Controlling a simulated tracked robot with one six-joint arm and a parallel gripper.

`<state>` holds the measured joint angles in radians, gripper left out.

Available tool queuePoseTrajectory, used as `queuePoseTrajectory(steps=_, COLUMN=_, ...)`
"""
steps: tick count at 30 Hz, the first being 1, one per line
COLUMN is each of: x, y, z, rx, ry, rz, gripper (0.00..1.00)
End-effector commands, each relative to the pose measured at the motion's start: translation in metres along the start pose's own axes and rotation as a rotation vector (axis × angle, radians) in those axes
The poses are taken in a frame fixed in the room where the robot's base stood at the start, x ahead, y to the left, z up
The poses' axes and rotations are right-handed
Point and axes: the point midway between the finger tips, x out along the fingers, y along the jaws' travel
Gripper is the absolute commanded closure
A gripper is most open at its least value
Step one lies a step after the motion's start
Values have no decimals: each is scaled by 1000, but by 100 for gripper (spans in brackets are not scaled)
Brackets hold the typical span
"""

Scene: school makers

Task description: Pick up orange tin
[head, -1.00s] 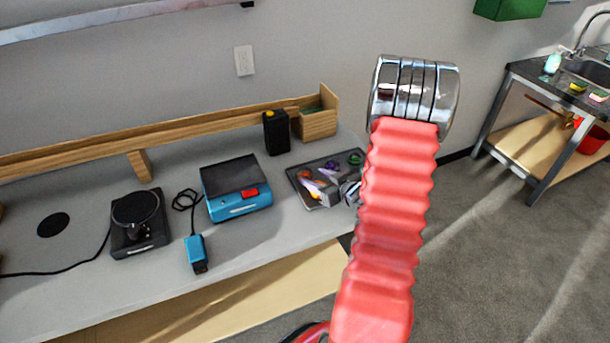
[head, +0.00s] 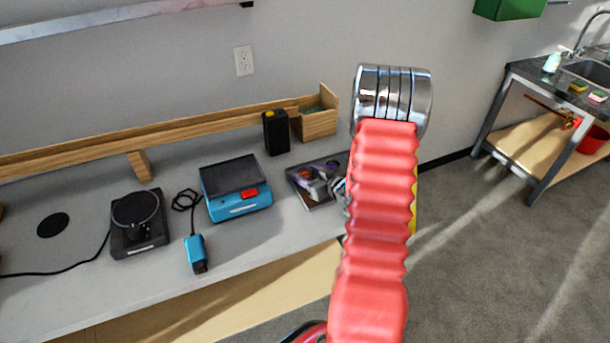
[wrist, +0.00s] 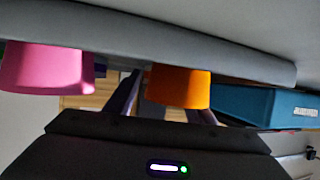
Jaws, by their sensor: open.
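A pink tin (wrist: 45,70) is to the left. The orange tin is not clear in that view.
A blue scale (head: 236,205) stands left of the tray, with a black box (head: 276,133) and a wooden bin (head: 319,120) behind. A turntable-like device (head: 138,225) and a small blue tool (head: 196,252) are further left. The bench front between them is clear.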

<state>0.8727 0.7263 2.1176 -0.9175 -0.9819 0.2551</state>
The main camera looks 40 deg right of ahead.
Motion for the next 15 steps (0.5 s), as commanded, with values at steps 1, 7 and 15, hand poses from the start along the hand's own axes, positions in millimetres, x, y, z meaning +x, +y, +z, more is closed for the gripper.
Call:
queuePoseTrajectory(steps=1, x=0, y=0, z=0, rx=0, ry=0, rz=0, gripper=51)
queuePoseTrajectory(steps=7, x=0, y=0, z=0, rx=0, ry=0, rz=0, gripper=61)
queuePoseTrajectory(steps=15, x=0, y=0, z=0, rx=0, ry=0, rz=0, gripper=80)
